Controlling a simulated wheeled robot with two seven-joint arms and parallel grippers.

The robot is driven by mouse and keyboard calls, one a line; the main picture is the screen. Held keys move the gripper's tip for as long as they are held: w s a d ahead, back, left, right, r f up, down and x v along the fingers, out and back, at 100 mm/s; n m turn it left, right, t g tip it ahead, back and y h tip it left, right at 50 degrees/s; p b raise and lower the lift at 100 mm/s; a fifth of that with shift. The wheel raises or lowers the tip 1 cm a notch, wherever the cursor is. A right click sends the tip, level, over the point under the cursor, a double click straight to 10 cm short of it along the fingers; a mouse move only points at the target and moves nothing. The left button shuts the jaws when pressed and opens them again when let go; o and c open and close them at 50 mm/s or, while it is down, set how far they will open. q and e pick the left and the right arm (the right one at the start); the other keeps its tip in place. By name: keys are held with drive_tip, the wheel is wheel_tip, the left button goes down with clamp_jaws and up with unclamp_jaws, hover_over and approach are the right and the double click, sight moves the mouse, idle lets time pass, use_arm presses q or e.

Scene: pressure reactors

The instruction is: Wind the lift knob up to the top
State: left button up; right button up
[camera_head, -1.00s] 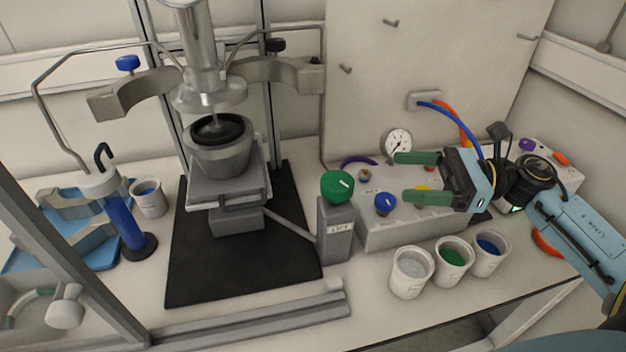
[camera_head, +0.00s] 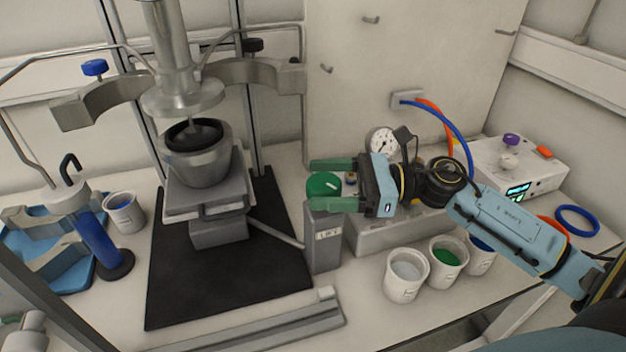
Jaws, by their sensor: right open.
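The green lift knob (camera_head: 322,186) sits on top of the grey post labelled LIFT (camera_head: 323,240). My right gripper (camera_head: 318,185) is open, with one green finger behind the knob and the other in front of it. The fingers partly hide the knob, and I cannot tell whether they touch it. A rod joins the post to the lift platform (camera_head: 208,195), which stands on the black mat. The grey vessel (camera_head: 196,160) rests on the platform, below the metal reactor head (camera_head: 183,95). My left gripper is not in view.
Several cups, including a white one (camera_head: 406,275) and a green-filled one (camera_head: 447,262), stand right of the post. A metal rail (camera_head: 260,325) runs along the front. The black mat's (camera_head: 215,285) front is clear.

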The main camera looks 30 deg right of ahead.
drive_tip(key=shift+x, duration=1.2)
drive_tip(key=shift+c, duration=0.4)
drive_tip(key=c, duration=0.9)
